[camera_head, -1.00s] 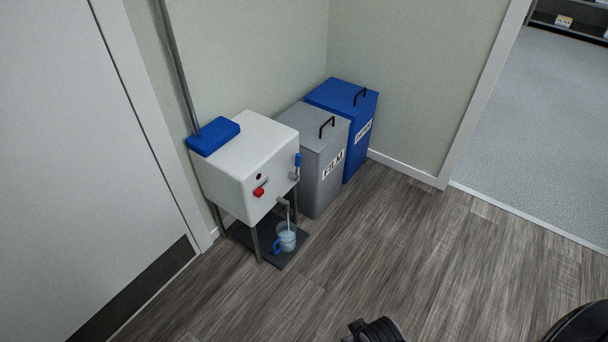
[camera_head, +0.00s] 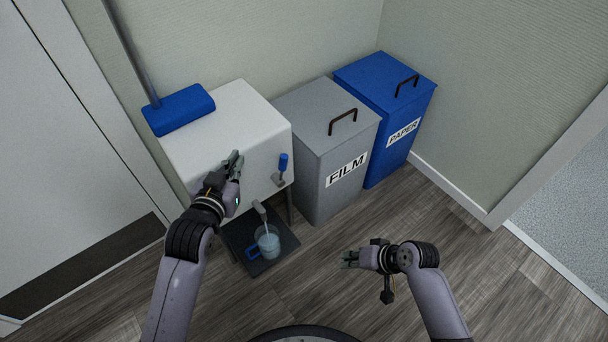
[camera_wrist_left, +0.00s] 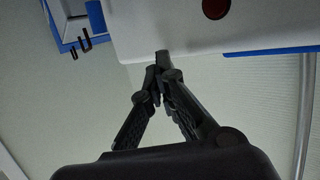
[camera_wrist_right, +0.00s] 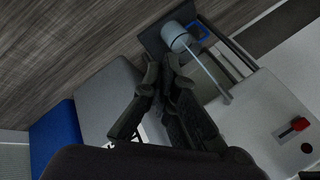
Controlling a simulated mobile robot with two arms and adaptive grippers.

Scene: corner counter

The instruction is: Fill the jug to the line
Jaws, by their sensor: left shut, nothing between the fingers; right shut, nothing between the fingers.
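The clear jug (camera_head: 268,243) with a blue handle stands on a dark tray (camera_head: 242,264) under the spout (camera_head: 259,207) of a white dispenser box (camera_head: 238,108). A pale stream runs from the spout into the jug, which also shows in the right wrist view (camera_wrist_right: 176,38). Its fill line and exact water level are too small to read. A red knob (camera_wrist_right: 297,126) shows in the right wrist view. My left gripper (camera_head: 236,158) is shut and empty before the box's front. My right gripper (camera_head: 346,258) is shut and empty, right of the jug.
A grey FILM bin (camera_head: 322,130) and a blue PAPER bin (camera_head: 386,85) stand right of the dispenser. A door (camera_head: 50,130) is at the left. The floor at the front right is clear.

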